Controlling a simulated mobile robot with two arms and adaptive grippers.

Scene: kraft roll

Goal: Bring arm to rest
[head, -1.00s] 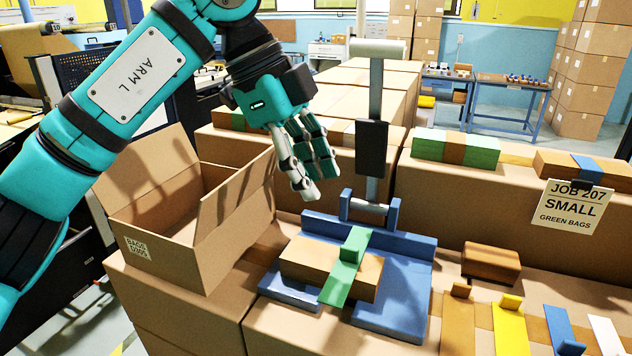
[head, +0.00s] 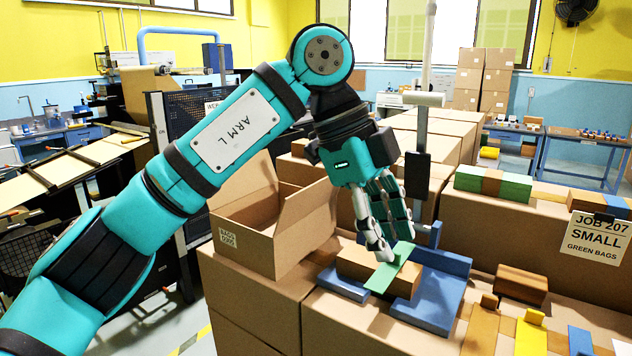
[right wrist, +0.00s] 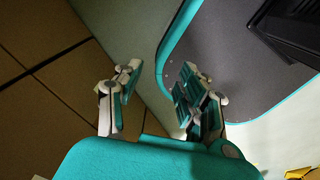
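My left arm comes in from the left in the head view, marked ARM L. Its gripper (head: 390,245) hangs with fingers pointing down in front of the lever press, fingertips close to the green strap in the picture. Whether they touch it, and how wide they are apart, I cannot tell. The green strap (head: 388,271) lies across a brown kraft block (head: 362,262) on the blue fixture (head: 435,300). My right gripper (right wrist: 158,98) shows only in the right wrist view; its fingers are apart with nothing between them.
An open cardboard box (head: 285,235) stands left of the fixture. A press lever (head: 422,140) rises behind the gripper. A JOB 207 sign (head: 597,238) and coloured strips (head: 531,330) are at the right. In the right wrist view a grey, teal-edged panel (right wrist: 225,55) is close to the fingers.

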